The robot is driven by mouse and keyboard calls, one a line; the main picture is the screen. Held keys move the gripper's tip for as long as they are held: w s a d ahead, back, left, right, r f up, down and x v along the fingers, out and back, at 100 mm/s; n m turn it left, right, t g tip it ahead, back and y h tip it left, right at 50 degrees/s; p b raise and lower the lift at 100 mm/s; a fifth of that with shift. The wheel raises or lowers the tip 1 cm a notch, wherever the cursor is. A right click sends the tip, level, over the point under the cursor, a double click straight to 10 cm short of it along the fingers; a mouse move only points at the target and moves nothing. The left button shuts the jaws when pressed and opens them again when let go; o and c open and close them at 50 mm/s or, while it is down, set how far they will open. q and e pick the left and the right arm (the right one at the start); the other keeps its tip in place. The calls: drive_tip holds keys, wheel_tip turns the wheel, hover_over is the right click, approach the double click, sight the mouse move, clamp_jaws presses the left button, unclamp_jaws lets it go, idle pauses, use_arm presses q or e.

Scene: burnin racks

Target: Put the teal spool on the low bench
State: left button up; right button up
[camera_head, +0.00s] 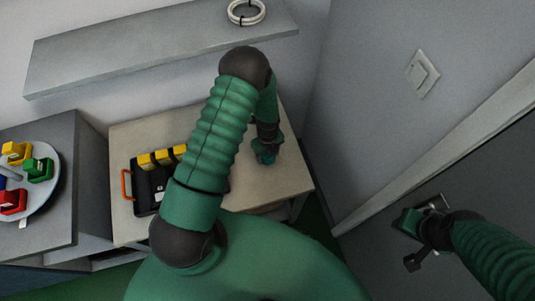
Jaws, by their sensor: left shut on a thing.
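My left arm reaches up and bends down over a beige-topped bench (283,182), which looks like the low bench. My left gripper (265,150) is at the bench's right part, shut on a small teal thing that looks like the teal spool (265,157). The gripper mostly hides the spool. I cannot tell whether the spool touches the bench top. My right gripper (421,229) is at the right, in front of the dark door; its finger opening is unclear.
A black case (149,190) with yellow parts and an orange handle lies on the bench's left part. A grey cabinet (62,235) at the left bears a plate (38,207) of coloured blocks. A wall shelf (120,52) above holds a white coil (246,12).

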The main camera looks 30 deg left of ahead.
use_arm(q)
drive_tip(key=shift+f, duration=0.6)
drive_tip(key=shift+d+f, duration=0.15)
drive_tip(key=shift+f, duration=0.1)
drive_tip(key=o, duration=1.5)
drive_tip(key=shift+r, duration=0.1)
